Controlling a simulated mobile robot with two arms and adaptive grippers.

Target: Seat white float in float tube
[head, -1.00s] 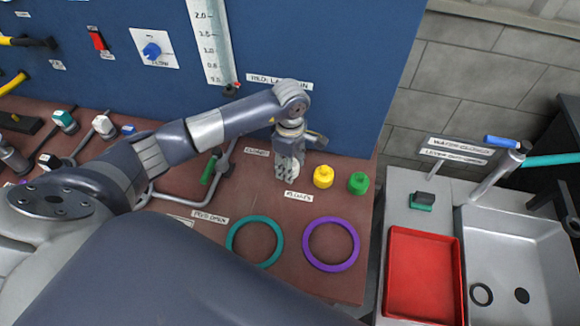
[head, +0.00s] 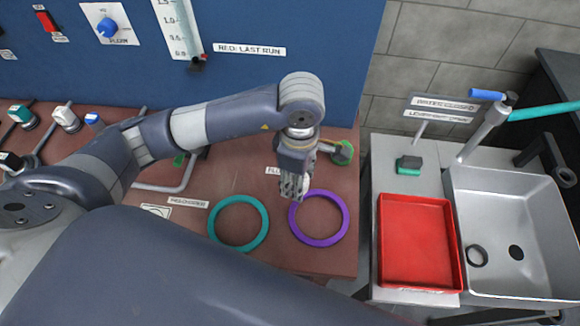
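My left arm reaches in from the left, and its gripper (head: 293,187) points down over the brown bench, at the upper left edge of the purple ring. The fingers are seen from above, so I cannot tell whether they are open or hold anything. I see no white float; it may be hidden by the gripper. A graduated white scale (head: 175,25) stands on the blue panel, with a dark fitting (head: 197,63) at its foot; I cannot make out a separate float tube. My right gripper is not in view.
A teal ring (head: 213,236) and a purple ring (head: 343,225) lie on the bench (head: 185,260). To the right are a red tray (head: 418,240) and a sink (head: 515,210) with a blue-handled tap (head: 487,95). A bent metal pipe (head: 165,188) lies left of the gripper.

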